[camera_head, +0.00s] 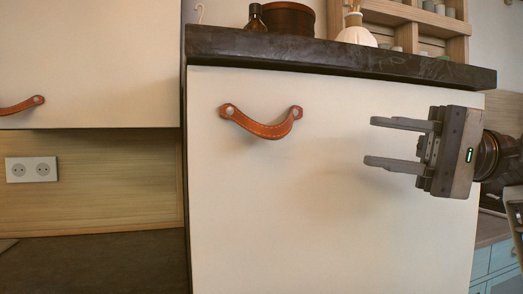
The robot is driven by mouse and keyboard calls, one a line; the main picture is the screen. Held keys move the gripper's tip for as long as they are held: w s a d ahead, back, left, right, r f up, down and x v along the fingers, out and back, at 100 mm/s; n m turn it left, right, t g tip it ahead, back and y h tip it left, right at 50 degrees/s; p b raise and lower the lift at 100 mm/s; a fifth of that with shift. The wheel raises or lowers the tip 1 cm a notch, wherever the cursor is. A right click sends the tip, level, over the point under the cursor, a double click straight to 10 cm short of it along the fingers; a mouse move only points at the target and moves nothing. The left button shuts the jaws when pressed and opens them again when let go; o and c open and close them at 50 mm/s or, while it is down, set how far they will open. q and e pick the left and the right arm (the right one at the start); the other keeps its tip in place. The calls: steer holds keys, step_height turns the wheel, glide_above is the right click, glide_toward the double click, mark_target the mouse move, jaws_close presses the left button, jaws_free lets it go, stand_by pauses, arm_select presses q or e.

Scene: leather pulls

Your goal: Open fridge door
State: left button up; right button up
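A large cream door panel (300,210) fills the middle of the head view below a dark stone top. I take it for the fridge door, and it looks shut. A brown leather pull (262,122) hangs near its top left, fixed by two round studs, with a sagging loop. My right gripper (368,141) comes in from the right with its two grey fingers apart, one above the other, pointing left. It is empty and in front of the door, to the right of the pull and apart from it. My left gripper is not in view.
The dark stone top (340,58) juts out over the door and carries a bottle (256,18), a brown bowl (288,18) and a white vase (356,32). At left, a cream cabinet (90,60) with another leather pull (22,105) hangs above a dark counter (95,262).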

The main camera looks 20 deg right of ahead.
mark_target(286, 131)
steer(key=shift+n+h, duration=0.4)
steer(key=shift+n, duration=0.1)
steer(key=p+x, duration=0.1)
steer(key=x, duration=0.4)
steer(key=p+x, duration=0.1)
steer(key=x, duration=0.4)
steer(key=r+p+x, duration=0.1)
steer(key=x, duration=0.4)
steer(key=shift+w+p, duration=0.15)
steer(key=shift+p, duration=0.2)
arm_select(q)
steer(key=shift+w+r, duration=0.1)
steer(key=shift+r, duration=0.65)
arm_select(e)
steer(key=shift+f, duration=0.1)
jaws_close()
